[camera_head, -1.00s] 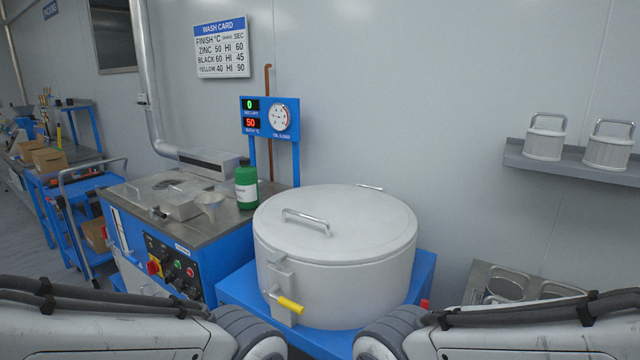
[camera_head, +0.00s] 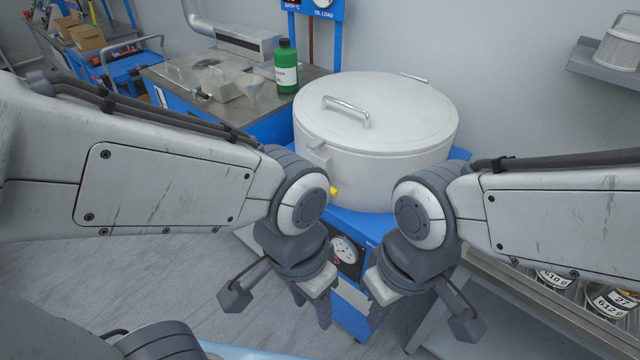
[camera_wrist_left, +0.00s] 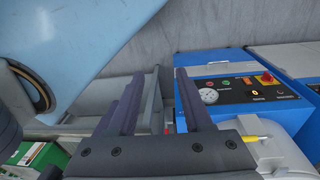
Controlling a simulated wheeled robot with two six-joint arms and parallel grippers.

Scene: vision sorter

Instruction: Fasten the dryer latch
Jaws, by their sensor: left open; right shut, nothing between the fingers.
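The dryer is a white round drum (camera_head: 400,178) with a flat lid (camera_head: 410,95) resting on it and a metal lid handle (camera_head: 346,110). Its latch plate (camera_head: 318,160) is on the drum's front left side. The latch's yellow grip (camera_head: 334,190) barely shows behind my left wrist, so its lever position is mostly hidden. The yellow grip also shows in the left wrist view (camera_wrist_left: 254,138), beside the gripper base. My left gripper (camera_head: 312,312) points down in front of the dryer, open and empty, apart from the latch. My right gripper (camera_head: 368,305) hangs to its right, shut and empty.
The dryer's blue stand (camera_head: 375,226) has a panel with a gauge (camera_head: 345,250) behind my grippers. A bench at left holds a green bottle (camera_head: 287,68). A rack with labelled containers (camera_head: 608,300) is at lower right. Open floor lies at lower left.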

